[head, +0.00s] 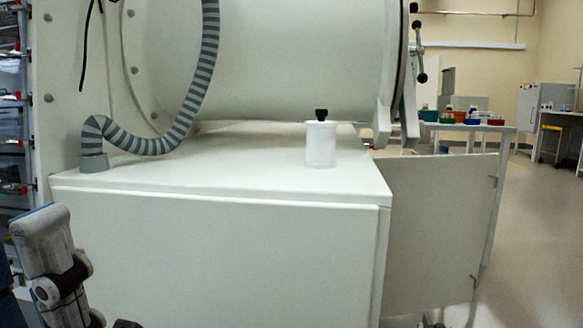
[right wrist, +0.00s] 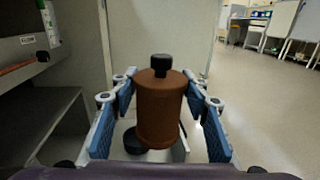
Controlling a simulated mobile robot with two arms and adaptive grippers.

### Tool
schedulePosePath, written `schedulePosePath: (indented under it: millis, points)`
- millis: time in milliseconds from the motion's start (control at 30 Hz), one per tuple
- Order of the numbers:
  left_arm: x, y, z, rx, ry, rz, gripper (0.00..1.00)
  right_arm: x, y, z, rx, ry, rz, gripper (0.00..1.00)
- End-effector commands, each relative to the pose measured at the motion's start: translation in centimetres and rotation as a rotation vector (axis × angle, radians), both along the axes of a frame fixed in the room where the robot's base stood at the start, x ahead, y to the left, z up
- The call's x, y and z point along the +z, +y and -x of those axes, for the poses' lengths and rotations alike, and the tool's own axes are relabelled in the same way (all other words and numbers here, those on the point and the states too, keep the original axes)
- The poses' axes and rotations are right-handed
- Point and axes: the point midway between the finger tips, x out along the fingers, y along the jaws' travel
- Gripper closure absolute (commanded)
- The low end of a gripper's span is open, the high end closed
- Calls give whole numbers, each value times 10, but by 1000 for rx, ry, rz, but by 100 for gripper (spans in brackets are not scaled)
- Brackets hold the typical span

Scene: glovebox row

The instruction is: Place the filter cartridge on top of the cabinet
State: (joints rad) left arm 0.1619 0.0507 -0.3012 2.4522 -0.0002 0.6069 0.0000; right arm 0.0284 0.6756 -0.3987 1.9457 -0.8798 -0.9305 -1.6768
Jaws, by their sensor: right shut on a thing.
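The white cabinet (head: 215,255) fills the lower middle of the head view, and its flat top (head: 240,180) lies under the large glovebox cylinder. In the right wrist view a brown cylinder with a black knob, which looks like the filter cartridge (right wrist: 160,112), stands upright between the blue finger pads of my right gripper (right wrist: 160,115). The right gripper is shut on it. The right gripper and the brown cartridge do not show in the head view. Part of my left arm shows at the lower left of the head view, but its gripper does not.
A translucent white canister (head: 320,143) with a black knob stands at the top's back right. A striped hose (head: 195,90) comes down to the back left of the top. The front middle is clear. A pale panel (head: 440,235) stands out to the right of the cabinet.

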Motion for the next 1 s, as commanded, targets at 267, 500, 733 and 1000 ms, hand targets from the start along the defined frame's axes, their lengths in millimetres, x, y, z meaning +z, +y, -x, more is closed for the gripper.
schedulePosePath:
  millis: [267,500,733,1000]
  points:
    - [0,-1,-3,2,4,-2,60,10,20,22,151,2,5,84]
    - [1,0,-2,1,1,-1,60,22,46,48,337,6,6,84]
    - [1,0,-1,1,-1,-1,60,35,75,77,545,10,5,84]
    - [1,0,-1,2,-2,0,60,51,103,105,749,0,-1,84]
